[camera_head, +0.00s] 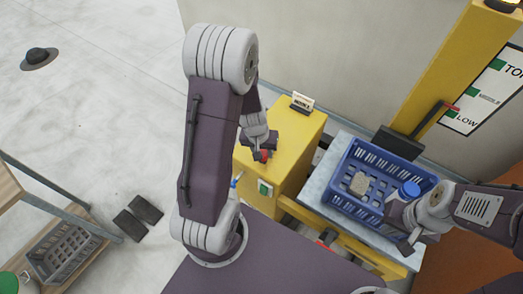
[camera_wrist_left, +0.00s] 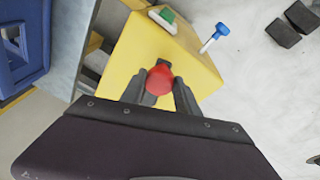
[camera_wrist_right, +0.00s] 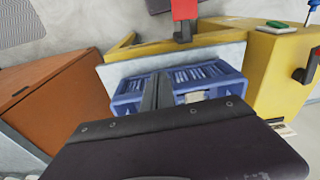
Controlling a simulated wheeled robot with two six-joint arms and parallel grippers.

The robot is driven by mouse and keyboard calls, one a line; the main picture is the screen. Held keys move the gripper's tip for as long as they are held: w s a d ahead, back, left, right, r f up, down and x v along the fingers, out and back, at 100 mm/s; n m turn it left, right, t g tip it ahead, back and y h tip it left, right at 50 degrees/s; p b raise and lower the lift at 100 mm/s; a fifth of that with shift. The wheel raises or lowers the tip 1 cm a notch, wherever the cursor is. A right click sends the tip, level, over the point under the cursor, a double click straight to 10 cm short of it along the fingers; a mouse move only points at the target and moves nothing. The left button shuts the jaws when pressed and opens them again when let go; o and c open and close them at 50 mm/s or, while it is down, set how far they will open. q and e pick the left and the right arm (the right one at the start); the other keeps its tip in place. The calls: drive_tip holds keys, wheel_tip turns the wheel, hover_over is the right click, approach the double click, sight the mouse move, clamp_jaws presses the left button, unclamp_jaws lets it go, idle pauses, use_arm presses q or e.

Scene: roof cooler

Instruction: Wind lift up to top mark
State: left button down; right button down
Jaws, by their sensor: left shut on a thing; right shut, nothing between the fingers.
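My left gripper (camera_head: 262,152) is shut on a red knob (camera_wrist_left: 159,80) at the yellow winch box (camera_head: 292,140); the crank behind it is mostly hidden by the fingers. The blue crate (camera_head: 352,205) stands on the grey lift platform (camera_head: 318,190) beside the yellow mast (camera_head: 442,62). A dark arm with a red tip (camera_head: 447,105) reaches from the mast to the scale board (camera_head: 493,88), by its LOW mark and well below TOP. My right gripper (camera_head: 408,243) is shut and empty over the crate's near right side; its closed fingers show in the right wrist view (camera_wrist_right: 157,92).
A grey block (camera_head: 359,183) and a blue-lidded container (camera_head: 409,189) are in the crate. The winch box carries a green button (camera_wrist_left: 166,16), a blue-headed lever (camera_wrist_left: 221,28) and a small sign (camera_head: 302,101). Dark pedals (camera_head: 137,215) lie on the open floor at left.

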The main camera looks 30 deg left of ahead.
use_arm(q)
drive_tip(key=shift+d+p, duration=0.4)
drive_tip(key=shift+d, duration=0.4)
drive_tip(key=shift+w+d+f, duration=0.1)
drive_tip(key=shift+w+d, duration=0.05)
drive_tip(key=shift+d, duration=0.1)
drive_tip(key=shift+w+d+p, duration=0.3)
drive_tip(key=shift+d+p, duration=0.3)
drive_tip(key=shift+w+d, duration=0.15)
drive_tip(key=shift+d, duration=0.05)
